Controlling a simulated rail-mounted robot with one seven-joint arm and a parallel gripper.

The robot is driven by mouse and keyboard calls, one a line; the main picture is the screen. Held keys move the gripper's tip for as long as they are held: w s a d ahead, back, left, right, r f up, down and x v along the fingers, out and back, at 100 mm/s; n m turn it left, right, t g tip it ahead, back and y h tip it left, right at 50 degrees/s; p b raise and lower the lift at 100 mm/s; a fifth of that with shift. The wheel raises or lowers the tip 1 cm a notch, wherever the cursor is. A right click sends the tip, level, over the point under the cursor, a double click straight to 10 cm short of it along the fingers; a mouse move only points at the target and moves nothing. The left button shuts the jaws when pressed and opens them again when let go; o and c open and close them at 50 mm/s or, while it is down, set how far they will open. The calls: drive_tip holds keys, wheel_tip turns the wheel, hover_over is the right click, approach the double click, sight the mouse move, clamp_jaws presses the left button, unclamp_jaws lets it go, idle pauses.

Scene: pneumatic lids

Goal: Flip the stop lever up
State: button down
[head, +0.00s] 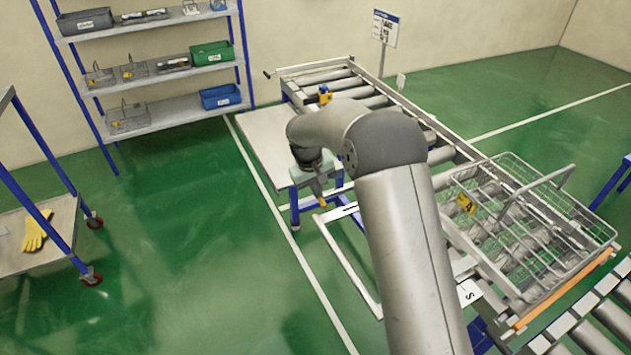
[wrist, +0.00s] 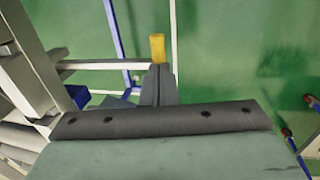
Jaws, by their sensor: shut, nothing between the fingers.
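My gripper (head: 318,192) hangs tilted downward beside the near-left side of the roller conveyor (head: 395,97), past the pale side table. I cannot pick out the stop lever for certain. A thin rod with a dark knob (head: 267,73) sticks out at the conveyor's far left end. A white label with an "S" (head: 470,291) is on the near side. My arm hides much of the conveyor's near side.
A wire basket (head: 590,232) with a yellow tag sits on the rollers at right. A pale side table (head: 255,125) adjoins the conveyor. A shelf rack (head: 160,108) with bins stands back left, and a cart (head: 60,215) with yellow gloves at left. Green floor between is clear.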

wheel_tip(320, 180, down, 7)
drive_tip(key=t+h+b, duration=0.1)
drive_tip(key=h+b, duration=0.1)
drive_tip(key=b, duration=0.6)
drive_tip(key=shift+r+h, duration=0.15)
drive_tip(key=shift+h, duration=0.25)
drive_tip(key=shift+s, duration=0.1)
drive_tip(key=shift+a, duration=0.1)
drive_tip(key=v, duration=1.4)
drive_tip(key=shift+s+a+t+p, duration=0.3)
drive_tip(key=shift+s+a+p, duration=0.15)
drive_tip(key=shift+a, duration=0.1)
